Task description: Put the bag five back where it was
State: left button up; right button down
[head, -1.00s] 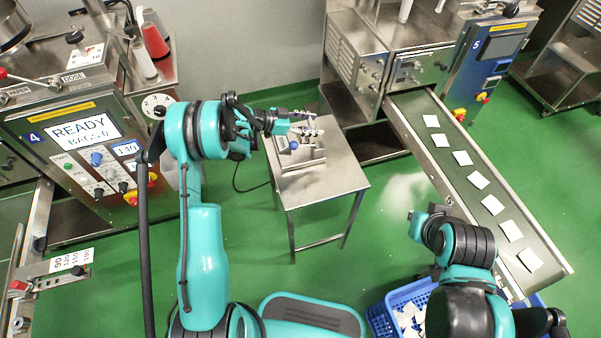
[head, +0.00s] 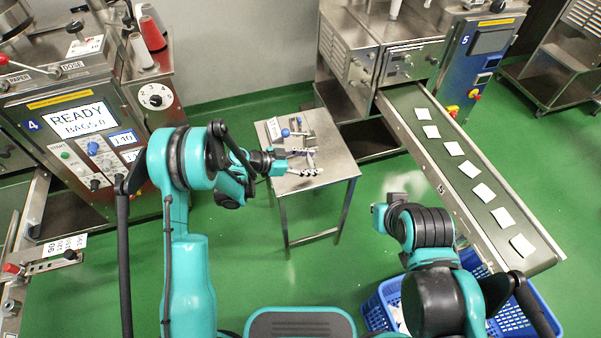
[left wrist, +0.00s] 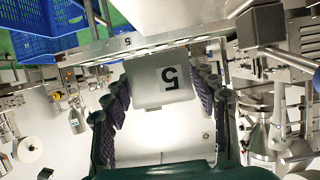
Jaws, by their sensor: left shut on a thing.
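My left gripper (head: 304,163) is over the near part of a small steel table (head: 335,175). In the left wrist view the left gripper (left wrist: 165,125) is shut on a pale bag five (left wrist: 160,85), with a dark 5 on a white label. The 5 appears turned in that view. The bag is hard to make out in the head view.
A small metal device with a blue knob (head: 286,132) and a white label stands at the table's back. Machine 4 (head: 80,120) is at left. Machine 5's conveyor (head: 462,180) carries several white bags. A blue crate (head: 385,297) is below it.

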pick_arm(q)
jog(key=w+a+f, duration=0.2)
jog(key=a, duration=0.1)
jog(key=shift+f+b, duration=0.1)
jog(key=shift+b, duration=0.3)
notch_tip(320, 180, down, 4)
jog(key=shift+f+b, duration=0.1)
jog(key=shift+b, duration=1)
jog(key=shift+r, duration=0.2)
jog(key=shift+f, duration=0.1)
jog(key=o, duration=0.7)
jog(key=shift+c, duration=0.2)
